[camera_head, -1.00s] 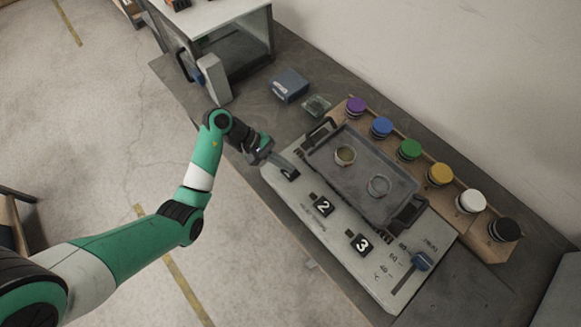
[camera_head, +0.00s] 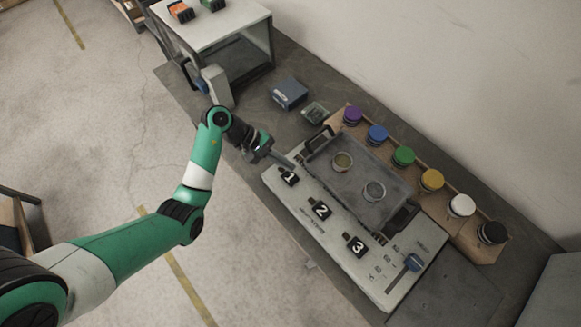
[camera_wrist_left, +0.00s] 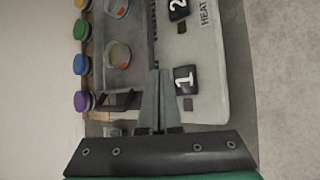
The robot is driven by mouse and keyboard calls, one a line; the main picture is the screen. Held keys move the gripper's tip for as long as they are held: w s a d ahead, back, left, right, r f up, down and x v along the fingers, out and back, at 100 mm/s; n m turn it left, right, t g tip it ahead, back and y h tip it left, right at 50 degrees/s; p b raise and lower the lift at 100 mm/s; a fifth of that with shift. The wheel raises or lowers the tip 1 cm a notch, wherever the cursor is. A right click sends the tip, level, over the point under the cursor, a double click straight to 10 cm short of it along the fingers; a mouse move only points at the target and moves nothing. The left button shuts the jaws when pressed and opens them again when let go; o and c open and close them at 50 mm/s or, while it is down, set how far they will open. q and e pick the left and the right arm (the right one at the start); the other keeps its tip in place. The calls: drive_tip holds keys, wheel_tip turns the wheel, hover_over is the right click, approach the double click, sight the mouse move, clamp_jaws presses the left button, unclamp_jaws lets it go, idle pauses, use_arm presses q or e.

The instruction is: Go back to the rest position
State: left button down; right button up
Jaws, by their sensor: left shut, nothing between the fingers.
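My left gripper (camera_head: 284,161) is shut and empty. It hangs near the left end of the light grey control panel (camera_head: 325,222), just above the black "1" tag (camera_head: 289,178). The left wrist view shows its two fingers (camera_wrist_left: 158,95) together, pointing over the panel beside the "1" tag (camera_wrist_left: 186,80). I cannot tell whether the fingertips touch the panel. The right gripper is not in view.
A dark tray (camera_head: 330,173) holding two round dishes lies on the panel. Several jars with coloured lids, such as the purple one (camera_head: 352,114), line the back. A blue slider knob (camera_head: 413,262) is at the right. A blue box (camera_head: 290,93) stands behind.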

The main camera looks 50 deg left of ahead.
use_arm(q)
wheel_tip(320, 180, up, 2)
drive_tip(key=shift+r+p, duration=0.1)
drive_tip(key=shift+p, duration=0.35)
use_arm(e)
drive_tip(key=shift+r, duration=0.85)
